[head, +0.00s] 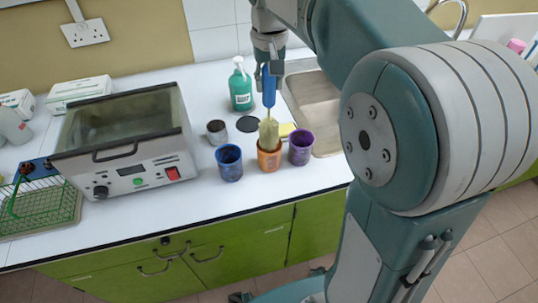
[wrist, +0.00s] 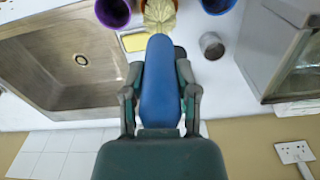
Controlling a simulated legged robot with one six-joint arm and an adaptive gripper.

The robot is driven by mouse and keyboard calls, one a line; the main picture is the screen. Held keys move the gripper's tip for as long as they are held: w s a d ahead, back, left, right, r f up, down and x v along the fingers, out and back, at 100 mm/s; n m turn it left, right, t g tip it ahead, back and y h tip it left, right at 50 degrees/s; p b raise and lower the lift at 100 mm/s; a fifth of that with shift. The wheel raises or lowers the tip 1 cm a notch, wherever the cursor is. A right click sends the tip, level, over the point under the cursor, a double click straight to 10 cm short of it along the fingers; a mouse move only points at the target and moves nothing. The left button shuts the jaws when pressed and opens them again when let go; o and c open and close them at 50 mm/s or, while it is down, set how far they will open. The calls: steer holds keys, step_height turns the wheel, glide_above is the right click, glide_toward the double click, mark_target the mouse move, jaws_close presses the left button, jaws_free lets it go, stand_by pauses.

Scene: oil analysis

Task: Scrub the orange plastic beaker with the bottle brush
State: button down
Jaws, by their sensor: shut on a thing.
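The orange beaker (head: 269,159) stands on the white counter between a blue beaker (head: 229,163) and a purple beaker (head: 300,147). The bottle brush has a blue handle (head: 269,88) and pale yellow bristles (head: 268,132). My gripper (head: 268,74) is shut on the blue handle above the orange beaker. In the wrist view my gripper (wrist: 160,95) grips the handle (wrist: 160,80) from both sides. The brush hangs about upright, with its lower bristles (wrist: 159,14) inside the beaker's mouth. The brush's tip is hidden by the beaker wall.
A yellow sponge (wrist: 134,41) lies by the sink (wrist: 75,60). A water bath (head: 130,175) and green wire basket (head: 38,208) are at left.

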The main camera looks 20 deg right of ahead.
steer(key=shift+r, duration=3.05)
steer(key=shift+s, duration=0.1)
